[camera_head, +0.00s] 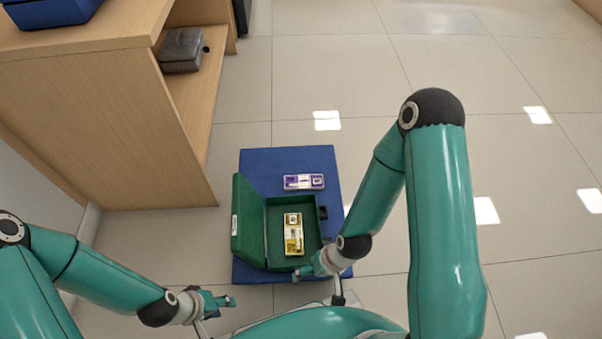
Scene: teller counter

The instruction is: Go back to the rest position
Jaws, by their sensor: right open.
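A green cash box (272,254) lies open on a blue platform (256,164) on the floor, its lid (247,222) swung up on the left side. A yellow-and-white banded bundle (293,234) lies inside the box. A purple-and-white bundle (304,182) lies on the platform behind the box. My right gripper (318,279) is open and empty at the box's front right corner; I cannot tell whether it touches the box. My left gripper (219,311) is open and empty, left of and in front of the platform.
A wooden counter (95,125) stands at the left, with a dark grey case (182,50) on its shelf and a blue object (50,12) on top. The tiled floor (540,215) is clear on the right and at the back.

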